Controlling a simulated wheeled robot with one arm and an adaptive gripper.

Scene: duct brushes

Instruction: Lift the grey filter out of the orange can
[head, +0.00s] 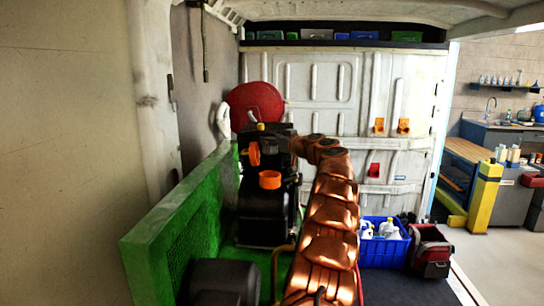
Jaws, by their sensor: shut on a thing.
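The orange can (270,181) is a short, open-topped cup on top of the black machine. My gripper (268,144) is at the end of my copper-coloured arm, above and apart from the can. It is shut on a small grey piece, which appears to be the grey filter; its outline is hard to separate from the dark jaws and the black parts behind. The inside of the can is too small to make out.
The black machine (262,218) stands beside a green panel (180,222) on the left. An orange round part (254,154) and a red disc (256,105) are close to my gripper. A blue crate (384,250) with bottles and a red bag (430,251) stand at right.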

